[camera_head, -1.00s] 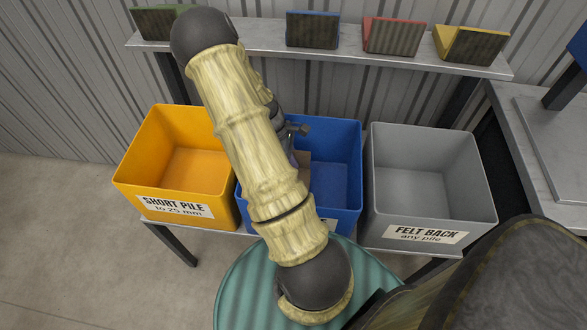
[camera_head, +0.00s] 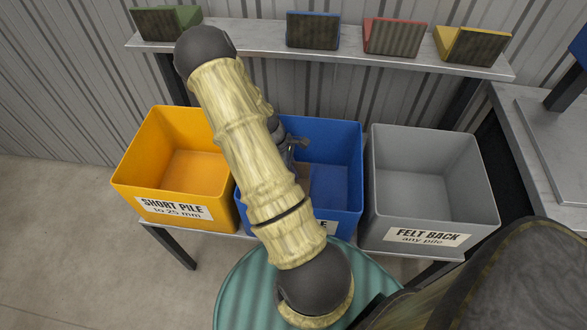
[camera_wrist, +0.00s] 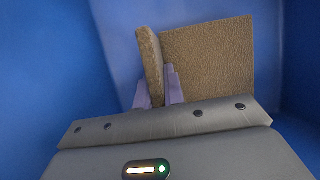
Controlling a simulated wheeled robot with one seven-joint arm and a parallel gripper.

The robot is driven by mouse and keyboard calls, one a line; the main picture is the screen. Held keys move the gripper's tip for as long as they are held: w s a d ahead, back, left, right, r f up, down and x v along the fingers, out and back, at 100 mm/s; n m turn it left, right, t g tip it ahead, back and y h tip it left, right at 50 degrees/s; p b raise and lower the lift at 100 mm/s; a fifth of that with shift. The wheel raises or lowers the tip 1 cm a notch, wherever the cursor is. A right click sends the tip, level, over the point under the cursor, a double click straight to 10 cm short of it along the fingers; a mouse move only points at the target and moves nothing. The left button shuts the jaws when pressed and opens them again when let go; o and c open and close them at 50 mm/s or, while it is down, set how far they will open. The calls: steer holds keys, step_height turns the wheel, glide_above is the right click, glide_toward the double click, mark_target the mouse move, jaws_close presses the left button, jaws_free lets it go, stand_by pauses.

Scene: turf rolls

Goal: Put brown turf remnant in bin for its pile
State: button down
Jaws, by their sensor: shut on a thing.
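My gripper (camera_wrist: 157,80) is shut on the brown turf remnant (camera_wrist: 207,57), with purple fingers on either side of its thin upright part. A broad brown face extends to the right of the fingers; the two parts look like one angled piece, but the join is partly hidden. Blue walls surround it in the wrist view. In the head view the gripper is over or inside the blue bin (camera_head: 341,135), mostly behind my arm, and a little brown shows (camera_head: 303,173). The blue bin's label is mostly covered by my arm.
A yellow bin (camera_head: 128,165) labelled "SHORT PILE to 25 mm" stands left. A grey bin (camera_head: 482,180) labelled "FELT BACK any pile" stands right. A shelf (camera_head: 260,38) behind holds several turf samples. A green ribbed round surface (camera_head: 240,290) is in front.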

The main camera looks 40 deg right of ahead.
steer(key=shift+f, duration=0.15)
steer(key=c, duration=1.5)
jaws_free()
steer(key=shift+p+v, duration=0.85)
steer(key=shift+v, duration=3.05)
steer(key=shift+d, duration=0.1)
